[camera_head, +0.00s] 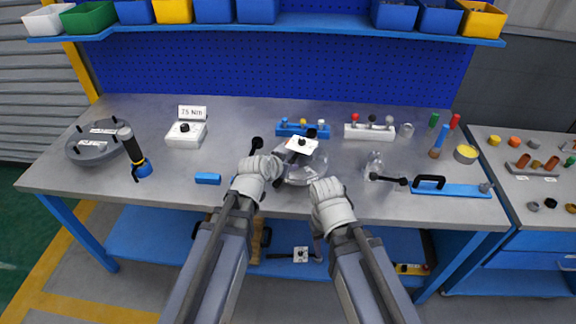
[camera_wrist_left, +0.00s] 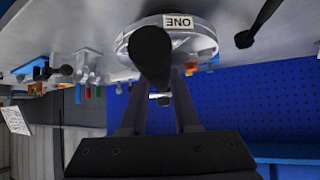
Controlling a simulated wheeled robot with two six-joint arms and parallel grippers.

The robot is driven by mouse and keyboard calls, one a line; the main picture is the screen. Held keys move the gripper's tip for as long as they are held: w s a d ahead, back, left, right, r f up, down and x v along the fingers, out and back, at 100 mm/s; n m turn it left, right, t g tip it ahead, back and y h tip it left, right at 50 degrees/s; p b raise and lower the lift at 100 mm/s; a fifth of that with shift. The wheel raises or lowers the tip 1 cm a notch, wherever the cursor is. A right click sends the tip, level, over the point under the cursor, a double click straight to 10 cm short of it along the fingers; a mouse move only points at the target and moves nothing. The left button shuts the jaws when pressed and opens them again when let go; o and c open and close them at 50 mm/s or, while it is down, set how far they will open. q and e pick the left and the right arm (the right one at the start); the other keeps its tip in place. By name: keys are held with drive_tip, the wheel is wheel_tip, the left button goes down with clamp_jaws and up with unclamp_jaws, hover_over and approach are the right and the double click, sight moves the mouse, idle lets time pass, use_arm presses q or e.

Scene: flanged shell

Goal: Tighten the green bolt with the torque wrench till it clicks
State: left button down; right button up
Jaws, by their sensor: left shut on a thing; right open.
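A clear round flanged shell (camera_head: 308,178) sits at the table's front middle, partly behind my grippers. A white square plate with a dark knob (camera_head: 301,146) is over it. My left gripper (camera_head: 276,178) is at the shell's left side. In the left wrist view its jaws (camera_wrist_left: 158,95) are shut on a dark round-ended handle (camera_wrist_left: 150,58), which looks like the torque wrench. Behind it a round flange bears an upside-down label "ONE" (camera_wrist_left: 179,22). My right gripper (camera_head: 321,183) is open at the shell's right side. I cannot make out the green bolt.
Behind the shell stand a blue rack (camera_head: 290,130) and a white rack (camera_head: 369,132). A blue plate with black handle (camera_head: 452,189) lies right.

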use_arm(q)
drive_tip(key=shift+f+b, duration=0.55)
drive_tip(key=shift+f, duration=0.05)
drive_tip(key=shift+r, duration=0.1)
drive_tip(key=shift+w+a, duration=0.1)
drive_tip(key=shift+a, duration=0.05)
drive_tip(key=w+a+m+g+h, duration=0.2)
drive_tip(key=w+a+m+h, duration=0.2)
drive_tip(key=a+m, duration=0.1)
drive_tip(key=shift+w+a+g, duration=0.3)
drive_tip(key=shift+a+g, duration=0.1)
drive_tip(key=shift+a, duration=0.5)
idle(0.6)
drive_tip(key=shift+d, duration=0.1)
drive_tip(key=shift+s+d+f+n+t+y, duration=0.2)
drive_tip(key=shift+s+d+n+t+y, duration=0.1)
drive_tip(key=shift+s+d, duration=0.25)
